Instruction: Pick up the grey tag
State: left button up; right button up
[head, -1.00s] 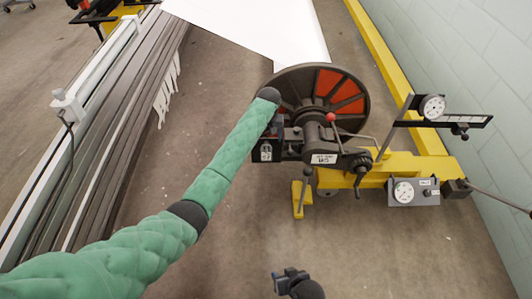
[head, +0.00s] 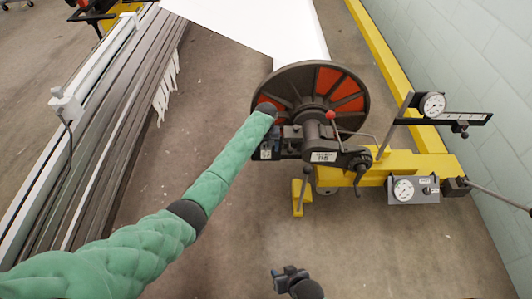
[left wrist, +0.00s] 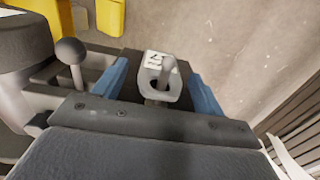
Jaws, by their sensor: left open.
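The grey tag (left wrist: 158,80) shows in the left wrist view as a small light-grey piece with a ring-like loop and a white face with black marks. It sits between the two blue fingers of my open left gripper (left wrist: 160,88), with space on both sides. In the head view my left gripper (head: 272,140) is beside the dark wheel, and the tag (head: 265,154) shows small just below it. My right gripper (head: 289,272) is low in the middle of the head view, away from the machine; its jaw opening is not clear.
A dark wheel with red panels (head: 345,82) and a red-knobbed lever (head: 331,116) stand close to my left gripper. A yellow frame (head: 395,163) carries dial gauges. A long slatted beam (head: 100,110) lies at left. Floor between is clear.

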pick_arm(q)
jog(key=c, duration=1.1)
jog(key=shift+o, duration=0.2)
